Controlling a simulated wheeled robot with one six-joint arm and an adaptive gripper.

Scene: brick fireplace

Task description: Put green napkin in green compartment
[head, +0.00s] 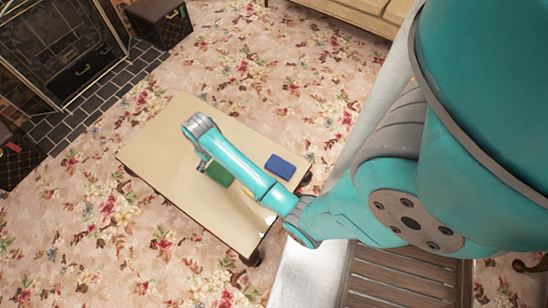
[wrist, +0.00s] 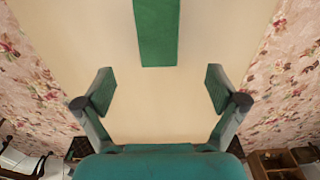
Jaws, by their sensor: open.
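The green napkin (head: 219,174) lies on the beige table, partly hidden under my arm in the head view. In the wrist view the green napkin (wrist: 157,32) is a flat green strip at the top centre, cut off by the top edge. My gripper (wrist: 160,90) is open and empty, its fingers wide apart over bare tabletop. The napkin is beyond the fingertips and not between them. In the head view my gripper (head: 203,163) is above the table, close to the napkin. A brown wooden unit (wrist: 262,162) with openings and a small green patch shows at bottom right; I cannot tell whether this is the green compartment.
A blue folded piece (head: 280,166) lies near the right side of the table (head: 165,130). A bit of yellow (head: 247,193) shows beside my arm. A fireplace (head: 65,50), a dark chest (head: 160,22) and a sofa (head: 360,12) stand around. Flowered carpet surrounds the table.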

